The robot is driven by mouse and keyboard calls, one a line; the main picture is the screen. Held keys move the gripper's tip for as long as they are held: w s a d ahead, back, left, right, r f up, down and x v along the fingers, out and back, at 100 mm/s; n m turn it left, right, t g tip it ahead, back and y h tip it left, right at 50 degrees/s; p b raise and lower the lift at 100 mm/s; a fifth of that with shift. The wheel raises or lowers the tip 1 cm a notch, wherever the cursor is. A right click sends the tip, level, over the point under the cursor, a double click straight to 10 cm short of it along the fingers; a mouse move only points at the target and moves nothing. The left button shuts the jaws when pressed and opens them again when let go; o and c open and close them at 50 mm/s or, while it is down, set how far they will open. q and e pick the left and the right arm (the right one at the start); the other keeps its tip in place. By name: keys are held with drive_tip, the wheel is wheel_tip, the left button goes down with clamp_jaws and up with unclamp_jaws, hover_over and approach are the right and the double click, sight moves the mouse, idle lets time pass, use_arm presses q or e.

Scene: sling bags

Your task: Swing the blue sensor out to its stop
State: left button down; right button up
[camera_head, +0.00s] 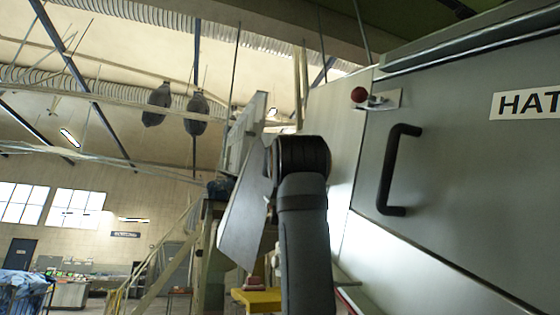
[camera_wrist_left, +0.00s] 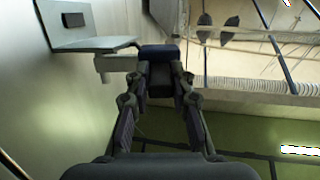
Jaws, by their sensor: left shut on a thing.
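In the left wrist view a dark blue block, the blue sensor (camera_wrist_left: 159,52), sits at the tips of my left gripper (camera_wrist_left: 161,84). The two fingers are closed about its lower part, with a dark body between them. A grey plate (camera_wrist_left: 95,45) fixed to a pale wall reaches toward the sensor; I cannot tell whether they join. In the head view my left arm's dark link stands in the middle and the gripper cannot be made out there. The sensor cannot be told for sure in that view. My right gripper is not in view.
A large grey panel with a black handle (camera_head: 394,170) and a red knob (camera_head: 358,94) fills the right. Slanted grey plates (camera_head: 243,222) hang left of my arm. Two dark bags (camera_head: 157,104) hang farther back. A yellow step (camera_head: 256,300) stands low. Open hall lies left.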

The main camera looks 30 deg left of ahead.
use_arm(q)
drive_tip(key=shift+d+n+g+y, duration=0.4)
drive_tip(key=shift+d+n+y, duration=0.1)
drive_tip(key=shift+n+y, duration=0.1)
drive_tip(key=n+g+y, duration=0.1)
drive_tip(key=d+n+g+y+p, duration=0.1)
drive_tip(key=d+n+g+y, duration=0.1)
drive_tip(key=n+g, duration=0.1)
drive_tip(key=shift+f+p, duration=0.3)
drive_tip(key=shift+f, duration=0.1)
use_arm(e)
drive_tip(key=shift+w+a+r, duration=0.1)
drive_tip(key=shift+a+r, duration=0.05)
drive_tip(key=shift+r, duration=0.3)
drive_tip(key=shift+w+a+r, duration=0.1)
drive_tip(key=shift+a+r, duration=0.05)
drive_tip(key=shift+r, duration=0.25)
use_arm(q)
drive_tip(key=shift+g+y, duration=0.3)
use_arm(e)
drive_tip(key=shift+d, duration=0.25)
use_arm(q)
drive_tip(key=c, duration=1.5)
unclamp_jaws()
drive_tip(key=o, duration=0.3)
drive_tip(key=shift+w+f, duration=0.2)
drive_tip(key=shift+w, duration=0.05)
drive_tip(key=shift+o, duration=0.2)
